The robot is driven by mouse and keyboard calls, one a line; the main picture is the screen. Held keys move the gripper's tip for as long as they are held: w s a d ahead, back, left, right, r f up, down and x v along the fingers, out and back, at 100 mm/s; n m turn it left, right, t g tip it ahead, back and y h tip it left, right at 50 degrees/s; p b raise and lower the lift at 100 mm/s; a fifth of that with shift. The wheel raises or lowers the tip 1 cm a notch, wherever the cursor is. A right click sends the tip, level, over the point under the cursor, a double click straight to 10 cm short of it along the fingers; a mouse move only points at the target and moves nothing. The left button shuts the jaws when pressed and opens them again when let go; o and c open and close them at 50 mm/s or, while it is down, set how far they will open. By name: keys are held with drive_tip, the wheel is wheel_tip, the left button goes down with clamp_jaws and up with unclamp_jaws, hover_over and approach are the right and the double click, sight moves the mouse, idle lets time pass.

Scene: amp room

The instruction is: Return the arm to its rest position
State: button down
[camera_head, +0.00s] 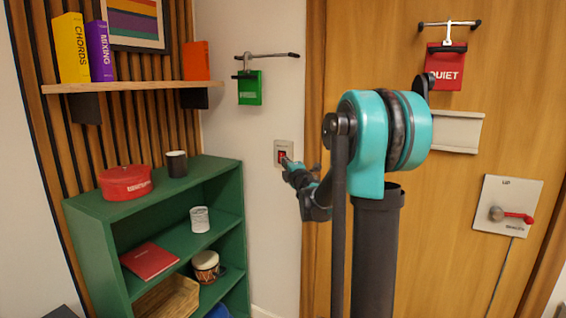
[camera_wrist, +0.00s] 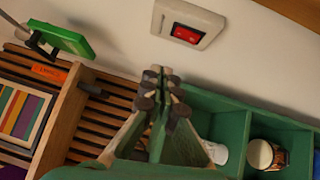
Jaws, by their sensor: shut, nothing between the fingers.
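My gripper (camera_head: 288,163) is at the end of my arm, in front of the wall switch (camera_head: 284,152) in the head view. In the wrist view my gripper (camera_wrist: 161,77) has its fingers together with nothing between them. The switch plate (camera_wrist: 187,22), white with a red rocker, lies beyond the fingertips in that view. A gap shows between the fingertips and the plate there. The arm reaches forward and is bent, not folded against my column.
A green shelf unit (camera_head: 91,205) with a red tin (camera_head: 126,183) and black cup (camera_head: 176,164) stands left. A green tag (camera_head: 250,88) hangs above the switch. A wooden door with a red QUIET sign (camera_head: 446,75) and lever panel (camera_head: 490,190) is right.

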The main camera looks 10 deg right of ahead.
idle(0.3)
drive_tip(key=s+d+f+m+g+h, duration=0.35)
drive_tip(key=s+d+f+m, duration=0.2)
drive_tip(key=s+m, duration=0.2)
drive_tip(key=s+d+f+m+g+h, duration=0.2)
drive_tip(key=s+d+f+m+h, duration=0.2)
drive_tip(key=s+f+m, duration=0.3)
drive_tip(key=s+a+f+m+g+y, duration=0.2)
drive_tip(key=s+f, duration=0.7)
drive_tip(key=s, duration=0.5)
drive_tip(key=s+a+f+m+g+y, duration=0.2)
drive_tip(key=s+a+f+m+g, duration=0.2)
drive_tip(key=s, duration=1.1)
wheel_tip(320, 180, down, 6)
drive_tip(key=a+g, duration=0.1)
drive_tip(key=g, duration=0.2)
drive_tip(key=shift+s+a, duration=0.3)
drive_tip(key=shift+a, duration=0.1)
drive_tip(key=shift+y, duration=0.25)
